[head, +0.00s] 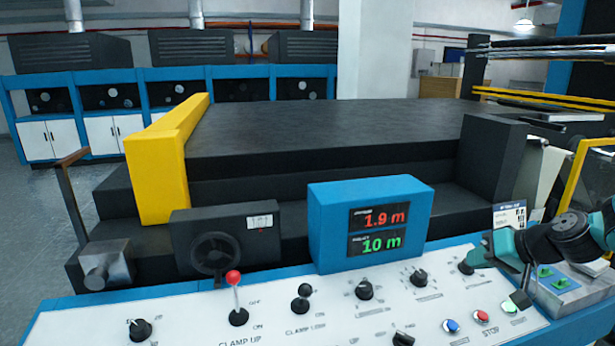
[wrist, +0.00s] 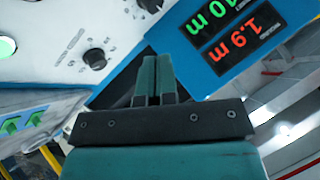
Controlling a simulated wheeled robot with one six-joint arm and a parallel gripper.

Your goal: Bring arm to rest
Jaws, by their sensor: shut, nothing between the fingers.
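My gripper (wrist: 155,82) is shut and empty in the wrist view, its two teal fingers side by side. It is close above the control panel, near the blue display box. In the head view my arm comes in from the right edge, and the gripper end (head: 484,256) is over the right part of the white control panel (head: 270,318). The fingertips are small there and hard to make out.
The blue display box (head: 325,228) reads 1.9 m and 10 m. The panel carries a red-topped lever (head: 233,279), several black knobs, and blue, red and green buttons (head: 480,317). A dark machine bed (head: 330,125) with a yellow bar (head: 155,180) lies behind.

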